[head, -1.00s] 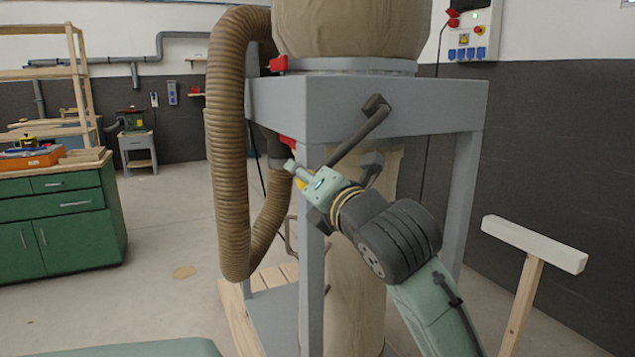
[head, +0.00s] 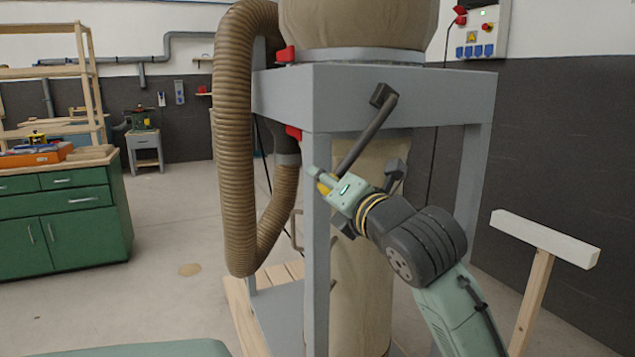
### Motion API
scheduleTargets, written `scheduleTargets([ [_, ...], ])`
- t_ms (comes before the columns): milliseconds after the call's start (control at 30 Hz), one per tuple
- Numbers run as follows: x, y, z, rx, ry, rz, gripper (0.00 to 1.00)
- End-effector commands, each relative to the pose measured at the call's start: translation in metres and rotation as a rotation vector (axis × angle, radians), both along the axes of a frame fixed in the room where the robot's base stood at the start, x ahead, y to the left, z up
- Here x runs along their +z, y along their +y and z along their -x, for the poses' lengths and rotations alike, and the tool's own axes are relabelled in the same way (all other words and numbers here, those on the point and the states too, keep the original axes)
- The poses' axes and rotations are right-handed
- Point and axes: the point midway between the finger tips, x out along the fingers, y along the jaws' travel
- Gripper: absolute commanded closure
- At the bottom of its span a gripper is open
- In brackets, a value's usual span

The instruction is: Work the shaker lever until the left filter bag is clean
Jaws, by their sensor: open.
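The shaker lever (head: 364,135) is a dark grey bar pivoted on the front of the grey collector frame (head: 420,95). It slants down and left from its pivot. My gripper (head: 320,179) is at the lever's lower end, with its jaws open. I cannot tell whether it touches the lever, as the end is partly hidden behind it. One tan cloth filter bag (head: 355,28) shows above the frame, cut off by the top edge. A lower tan bag (head: 358,290) hangs under the frame, partly behind my arm. I see no dust gauge or clear sign of how clean the bag is.
A ribbed brown hose (head: 230,150) loops down left of the frame. A wooden stand with a white top bar (head: 545,238) is at right, near my arm. A green cabinet (head: 70,215) stands at far left.

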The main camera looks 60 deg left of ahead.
Motion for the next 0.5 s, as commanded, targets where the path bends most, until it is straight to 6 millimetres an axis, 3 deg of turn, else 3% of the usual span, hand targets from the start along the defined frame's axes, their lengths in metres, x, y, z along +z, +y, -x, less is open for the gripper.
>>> scheduleTargets([
  [267,-0.001,0.000,-0.002,0.000,0.000,0.000,0.60],
  [500,-0.022,-0.003,-0.032,-0.002,0.002,0.001,0.60],
])
